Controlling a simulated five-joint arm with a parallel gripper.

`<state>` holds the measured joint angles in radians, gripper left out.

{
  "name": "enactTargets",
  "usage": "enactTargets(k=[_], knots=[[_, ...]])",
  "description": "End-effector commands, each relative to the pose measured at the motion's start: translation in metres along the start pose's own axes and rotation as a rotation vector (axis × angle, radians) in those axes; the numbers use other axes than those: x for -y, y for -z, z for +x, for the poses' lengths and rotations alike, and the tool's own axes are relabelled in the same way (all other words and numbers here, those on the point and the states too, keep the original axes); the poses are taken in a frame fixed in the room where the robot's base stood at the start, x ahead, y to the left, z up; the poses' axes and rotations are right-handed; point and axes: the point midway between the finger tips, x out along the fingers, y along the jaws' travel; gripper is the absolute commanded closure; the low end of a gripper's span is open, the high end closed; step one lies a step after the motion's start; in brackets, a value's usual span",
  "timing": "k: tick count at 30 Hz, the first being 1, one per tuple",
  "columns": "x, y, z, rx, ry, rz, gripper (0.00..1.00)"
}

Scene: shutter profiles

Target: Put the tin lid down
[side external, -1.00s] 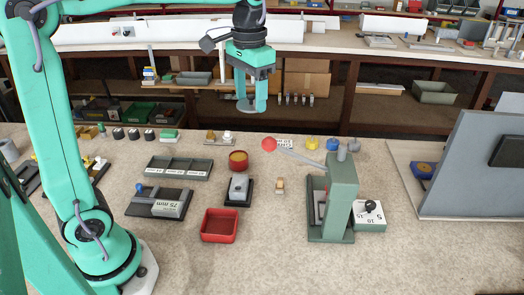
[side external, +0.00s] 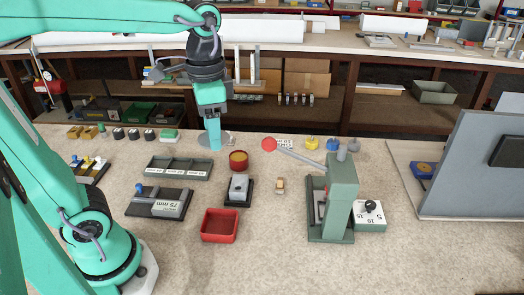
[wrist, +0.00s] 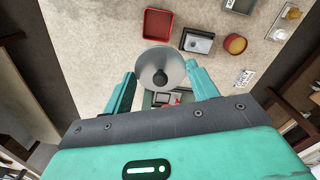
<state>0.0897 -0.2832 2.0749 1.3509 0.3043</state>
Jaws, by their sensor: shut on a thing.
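The tin lid (side external: 203,140) is a round grey metal disc with a small knob in its middle. It also shows in the wrist view (wrist: 160,62) between my two fingers. My gripper (side external: 214,147) is shut on it near the back of the bench, and its fingers hide part of the lid in the side view. I cannot tell how far the lid is above the bench. A round red tin with a yellow inside (side external: 238,160) stands to the right and nearer the front; the wrist view shows it at the upper right (wrist: 235,43).
A grey compartment tray (side external: 179,168), a black-based block (side external: 238,189), a red square tray (side external: 219,226) and a green lever press (side external: 341,200) stand on the bench. The front middle of the bench (side external: 270,265) is clear.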

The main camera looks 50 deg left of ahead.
Motion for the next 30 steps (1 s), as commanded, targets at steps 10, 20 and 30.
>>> enactTargets(k=[10,20,30], knots=[[0.000,-0.001,0.082,0.008,-0.002,-0.002,0.63],[0.000,0.000,0.149,0.003,-0.001,-0.002,0.63],[0.001,0.001,0.161,-0.001,0.000,-0.002,0.63]])
